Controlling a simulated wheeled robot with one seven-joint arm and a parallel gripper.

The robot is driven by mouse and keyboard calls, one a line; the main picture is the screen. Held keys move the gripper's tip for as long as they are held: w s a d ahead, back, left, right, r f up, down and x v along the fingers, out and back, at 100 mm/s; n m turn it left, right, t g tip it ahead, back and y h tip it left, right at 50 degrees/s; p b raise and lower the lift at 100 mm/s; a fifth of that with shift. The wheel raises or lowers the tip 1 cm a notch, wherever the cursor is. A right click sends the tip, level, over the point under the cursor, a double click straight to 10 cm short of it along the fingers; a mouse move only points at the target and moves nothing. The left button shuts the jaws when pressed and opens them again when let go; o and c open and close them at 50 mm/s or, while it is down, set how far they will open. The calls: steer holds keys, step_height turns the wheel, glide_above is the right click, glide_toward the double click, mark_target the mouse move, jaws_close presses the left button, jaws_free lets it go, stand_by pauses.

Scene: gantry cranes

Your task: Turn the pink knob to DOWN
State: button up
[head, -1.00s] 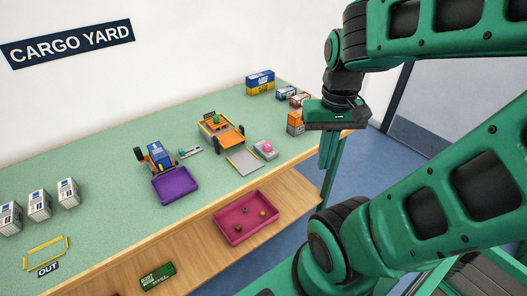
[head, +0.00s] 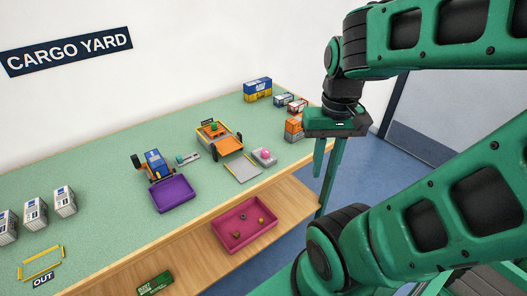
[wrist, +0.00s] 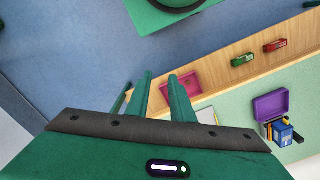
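The pink knob (head: 266,153) sits on a small grey base (head: 262,161) near the table's front edge, right of a pale flat pad. Its pointing direction and any lettering are too small to read. My gripper (head: 327,172) is open and empty, to the right of the knob and apart from it, out by the table's right end. In the wrist view my gripper (wrist: 161,76) shows two separated green fingers with nothing between them. The knob cannot be made out in the wrist view.
An orange gantry (head: 228,143) stands behind the pad (head: 243,172). Orange containers (head: 294,127) stand right of the knob. A teal knob (head: 181,159) and purple tray (head: 174,194) lie to the left. A magenta tray (head: 244,234) sits on the lower shelf.

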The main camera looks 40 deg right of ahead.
steer(key=o, duration=0.4)
steer(key=shift+d+r+m, duration=0.1)
steer(key=shift+r+m, duration=0.2)
steer(key=shift+r, duration=0.1)
steer(key=shift+o, duration=0.2)
steer(key=m, duration=1.8)
glide_above(265, 151)
step_height(265, 151, down, 6)
steer(key=r, duration=0.1)
steer(key=shift+n, duration=0.3)
step_height(265, 151, down, 11)
steer(key=shift+d+r, duration=0.1)
steer(key=shift+r, duration=0.05)
steer(key=c, duration=1)
steer(key=shift+c, duration=0.4)
